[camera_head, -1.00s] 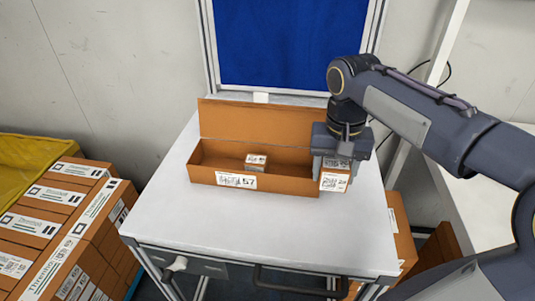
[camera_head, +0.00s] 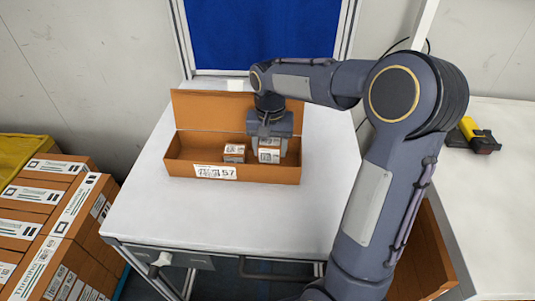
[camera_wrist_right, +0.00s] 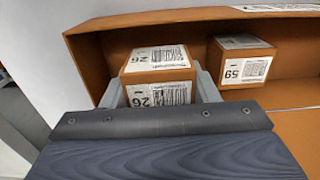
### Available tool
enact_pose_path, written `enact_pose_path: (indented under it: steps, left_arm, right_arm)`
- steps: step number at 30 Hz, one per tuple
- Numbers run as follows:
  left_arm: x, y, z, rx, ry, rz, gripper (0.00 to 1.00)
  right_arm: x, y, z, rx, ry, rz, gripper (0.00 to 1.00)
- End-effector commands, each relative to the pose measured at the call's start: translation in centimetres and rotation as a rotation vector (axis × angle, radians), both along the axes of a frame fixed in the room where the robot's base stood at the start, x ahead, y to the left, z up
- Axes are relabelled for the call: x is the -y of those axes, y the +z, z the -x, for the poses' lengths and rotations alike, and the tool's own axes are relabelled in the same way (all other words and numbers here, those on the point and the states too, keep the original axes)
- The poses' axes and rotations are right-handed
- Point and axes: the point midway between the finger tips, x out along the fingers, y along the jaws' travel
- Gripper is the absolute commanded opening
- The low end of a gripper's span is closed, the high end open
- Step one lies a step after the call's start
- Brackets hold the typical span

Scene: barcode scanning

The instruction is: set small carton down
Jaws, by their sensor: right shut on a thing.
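My right gripper (camera_head: 270,146) is shut on a small carton (camera_head: 268,156) with white labels. In the right wrist view the held carton (camera_wrist_right: 158,75) sits between the two fingers and its label reads 26. The gripper and carton are inside the long open brown box (camera_head: 200,171), toward its right part. Whether the carton touches the box floor I cannot tell. A second small carton (camera_head: 234,152) stands in the box just left of the held one; it also shows in the right wrist view (camera_wrist_right: 241,62). My left gripper is not in view.
The box stands on a white table (camera_head: 175,220) with clear room in front. Stacked labelled cartons (camera_head: 60,220) are at the left. A yellow and black device (camera_head: 475,134) lies on a white surface at the right.

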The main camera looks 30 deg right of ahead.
Motion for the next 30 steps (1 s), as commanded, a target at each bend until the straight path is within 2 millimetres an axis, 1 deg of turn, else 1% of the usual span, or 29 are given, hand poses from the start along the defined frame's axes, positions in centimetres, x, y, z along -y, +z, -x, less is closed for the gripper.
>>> enact_pose_path:
  steps: [4, 7, 10, 12, 19, 23, 24, 28, 30]
  left_arm:
    - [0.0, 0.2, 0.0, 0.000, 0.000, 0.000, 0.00]
    - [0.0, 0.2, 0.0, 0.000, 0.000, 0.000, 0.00]
    - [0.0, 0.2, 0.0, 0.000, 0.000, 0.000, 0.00]
    - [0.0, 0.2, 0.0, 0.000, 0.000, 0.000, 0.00]
    - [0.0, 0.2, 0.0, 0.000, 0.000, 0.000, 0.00]
    - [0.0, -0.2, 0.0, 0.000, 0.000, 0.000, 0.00]
    - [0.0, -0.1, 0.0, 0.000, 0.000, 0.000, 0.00]
    - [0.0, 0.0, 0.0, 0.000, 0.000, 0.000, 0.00]
    - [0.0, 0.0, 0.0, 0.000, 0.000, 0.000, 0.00]
  right_arm:
    - [-0.2, -1.0, -0.8, -0.002, 0.001, 0.000, 0.28]
    - [-0.2, -2.6, -0.7, -0.003, 0.001, 0.001, 0.28]
    - [-0.2, -3.7, -0.8, -0.001, -0.001, 0.001, 0.28]
    - [-0.2, -4.0, -0.8, 0.000, -0.001, 0.000, 0.28]
    - [-0.2, -4.0, -0.8, 0.001, 0.000, 0.001, 0.28]
    - [-0.2, -4.5, -0.8, 0.001, 0.000, 0.001, 0.28]
    - [-0.2, -4.3, -0.8, 0.001, 0.000, 0.001, 0.59]
    - [-0.2, -4.3, -0.7, 0.000, 0.000, 0.000, 0.76]
    - [-0.2, -4.3, -0.7, 0.000, 0.000, 0.000, 0.76]
